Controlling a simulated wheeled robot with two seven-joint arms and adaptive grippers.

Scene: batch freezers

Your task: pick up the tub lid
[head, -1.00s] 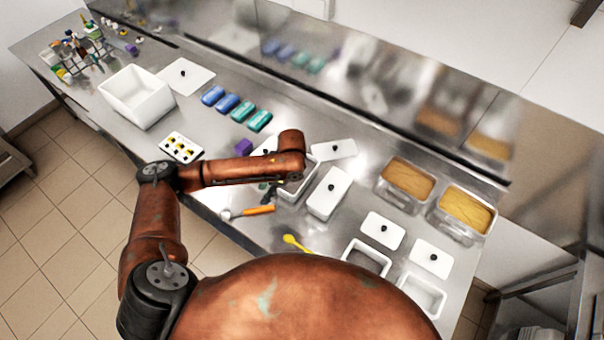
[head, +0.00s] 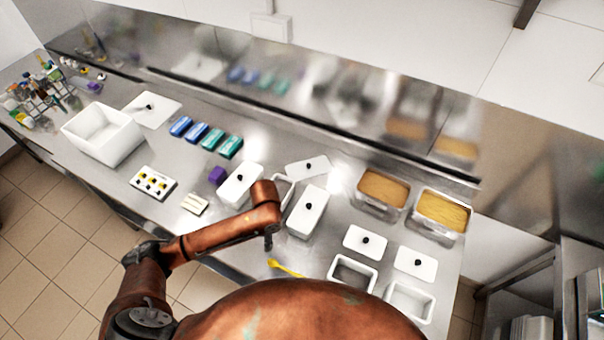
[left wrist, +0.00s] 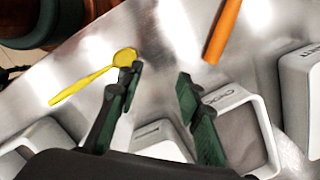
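Several white tub lids with black knobs show in the head view: one lies flat at the back left (head: 165,107), one lies tilted behind the tubs (head: 296,170), and two lie at the front right (head: 355,233) (head: 407,258). Two more white lids sit on tubs in the middle (head: 232,191) (head: 313,198). In the head view my left gripper is mostly hidden under its arm. In the left wrist view my left gripper (left wrist: 158,85) is open and empty, above the counter near an open, labelled white tub (left wrist: 268,130). My right gripper is not in view.
A yellow spoon (head: 284,268) lies near the counter's front edge; an orange handle (left wrist: 222,30) shows in the left wrist view. Open tubs (head: 375,275) stand at the front right, with filled tan and yellow pans (head: 440,232) behind. A large white bin (head: 118,148) stands left.

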